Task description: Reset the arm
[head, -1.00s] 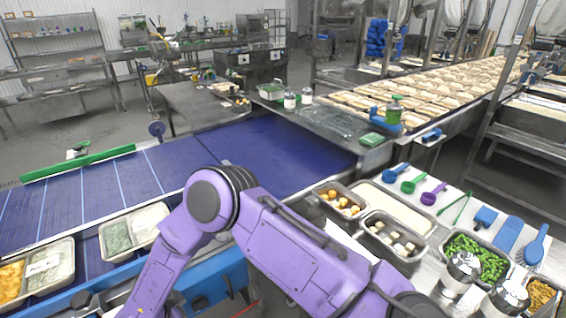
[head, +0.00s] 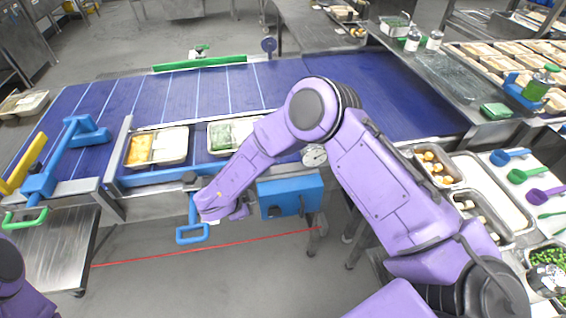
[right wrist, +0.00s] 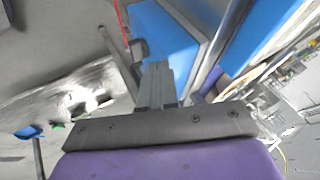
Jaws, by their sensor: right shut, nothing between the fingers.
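My purple right arm reaches in from the lower right and bends at the elbow, with its forearm pointing down and left. My right gripper (head: 238,212) hangs in front of the conveyor's near edge, over the floor. In the right wrist view the fingers (right wrist: 155,85) are together with nothing between them. Only a purple part of my left arm shows at the bottom left corner; its gripper is out of view.
A blue conveyor (head: 190,100) carries two trays near its front edge, one (head: 129,150) with orange food. A blue box (head: 290,193) and a blue handle (head: 192,236) are close to my right gripper. A metal counter with food pans stands on the right.

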